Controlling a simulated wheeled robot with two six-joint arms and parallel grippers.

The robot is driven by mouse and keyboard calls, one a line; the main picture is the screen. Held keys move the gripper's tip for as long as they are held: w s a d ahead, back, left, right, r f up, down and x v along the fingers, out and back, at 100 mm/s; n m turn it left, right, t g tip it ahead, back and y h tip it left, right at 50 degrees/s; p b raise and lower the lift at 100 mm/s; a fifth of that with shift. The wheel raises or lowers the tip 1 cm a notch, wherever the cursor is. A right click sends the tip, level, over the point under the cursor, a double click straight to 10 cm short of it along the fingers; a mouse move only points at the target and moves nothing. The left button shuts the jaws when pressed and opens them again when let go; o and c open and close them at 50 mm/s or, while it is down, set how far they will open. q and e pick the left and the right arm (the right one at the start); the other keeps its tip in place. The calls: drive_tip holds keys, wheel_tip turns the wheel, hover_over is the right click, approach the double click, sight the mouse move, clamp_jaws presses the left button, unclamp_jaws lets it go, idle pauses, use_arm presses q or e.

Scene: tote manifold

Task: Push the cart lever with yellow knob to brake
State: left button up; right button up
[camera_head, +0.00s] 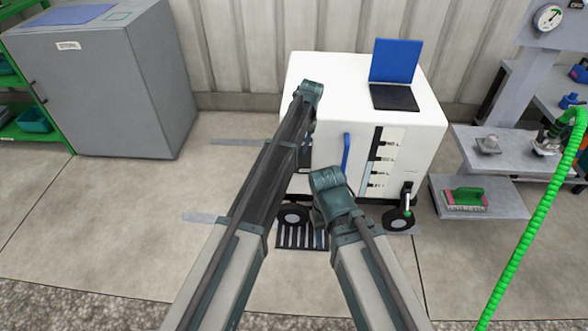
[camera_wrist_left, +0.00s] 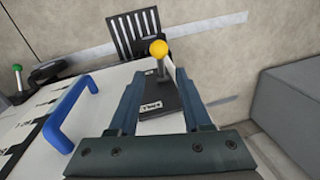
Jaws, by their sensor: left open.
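The yellow knob (camera_wrist_left: 158,48) tops a short stem in the left wrist view. The stem rises from a dark labelled plate (camera_wrist_left: 158,97) on the white cart (camera_head: 332,75). My left gripper (camera_wrist_left: 157,74) is open, with one finger on each side of the stem and the knob showing just beyond the fingertips. I cannot tell whether a finger touches the lever. In the head view, the knob and my left gripper are hidden behind my left arm. My right gripper is not in view; only its arm shows.
The cart's blue handle (camera_head: 346,153) is beside my left gripper. A green-knobbed lever (camera_head: 407,208) is by the right wheel. A floor grate (camera_head: 300,237) lies at the cart's front. A grey cabinet (camera_head: 110,90) stands left; a green hose (camera_head: 535,225) hangs right.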

use_arm(q)
drive_tip(key=f+b, duration=0.2)
drive_tip(key=f, duration=0.1)
drive_tip(key=a+f+b, duration=0.1)
drive_tip(key=f+b, duration=0.5)
drive_tip(key=shift+w+a+f, duration=0.1)
drive_tip(key=shift+a+f, duration=0.15)
drive_tip(key=shift+f, duration=0.05)
drive_tip(key=shift+r, duration=0.1)
clamp_jaws()
drive_tip(key=shift+s, duration=0.2)
idle(0.8)
